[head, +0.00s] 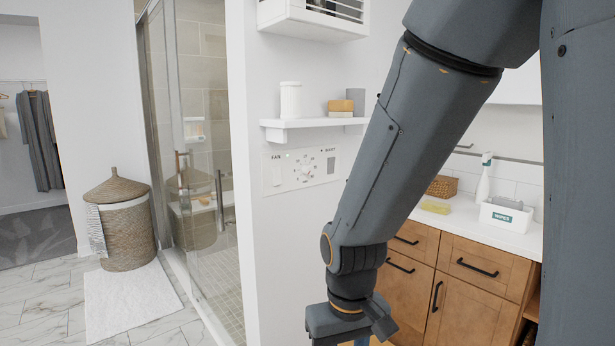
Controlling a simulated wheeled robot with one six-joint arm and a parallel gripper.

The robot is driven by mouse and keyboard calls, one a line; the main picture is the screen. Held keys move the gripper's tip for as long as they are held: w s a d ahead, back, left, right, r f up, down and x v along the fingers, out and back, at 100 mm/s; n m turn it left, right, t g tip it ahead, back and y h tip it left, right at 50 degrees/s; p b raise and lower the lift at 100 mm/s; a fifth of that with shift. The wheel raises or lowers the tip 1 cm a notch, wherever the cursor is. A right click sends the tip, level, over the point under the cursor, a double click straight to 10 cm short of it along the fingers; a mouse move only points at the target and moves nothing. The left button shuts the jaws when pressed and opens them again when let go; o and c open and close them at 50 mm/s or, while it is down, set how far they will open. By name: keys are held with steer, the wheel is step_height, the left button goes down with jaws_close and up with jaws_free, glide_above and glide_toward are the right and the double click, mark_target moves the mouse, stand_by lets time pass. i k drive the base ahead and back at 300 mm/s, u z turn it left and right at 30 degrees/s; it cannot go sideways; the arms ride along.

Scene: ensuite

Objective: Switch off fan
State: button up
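A white wall panel (302,186) is on the narrow white wall, below a small shelf. Its left end carries a label reading FAN, with a pale rocker switch (277,176) under it. A round dial (304,170) with marks around it sits in the middle. A second label and a grey switch (331,165) are at the right end. The switch position is too small to tell. My arm comes down in front of the wall, right of the panel. My gripper's fingers are below the picture's bottom edge; only the wrist shows.
A white shelf (313,124) with a jar (290,99) and soap-like blocks juts out above the panel. A slatted white box (315,20) hangs higher. A glass shower door (202,180) and a wicker hamper (124,225) are left; a wooden vanity (464,305) is right.

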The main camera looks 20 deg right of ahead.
mark_target(275, 170)
steer(key=z, duration=0.55)
steer(key=k, duration=0.65)
steer(key=z, duration=0.4)
steer(key=i, duration=0.9)
steer(key=u, duration=1.1)
steer(key=i, duration=0.45)
steer(key=u, duration=0.5)
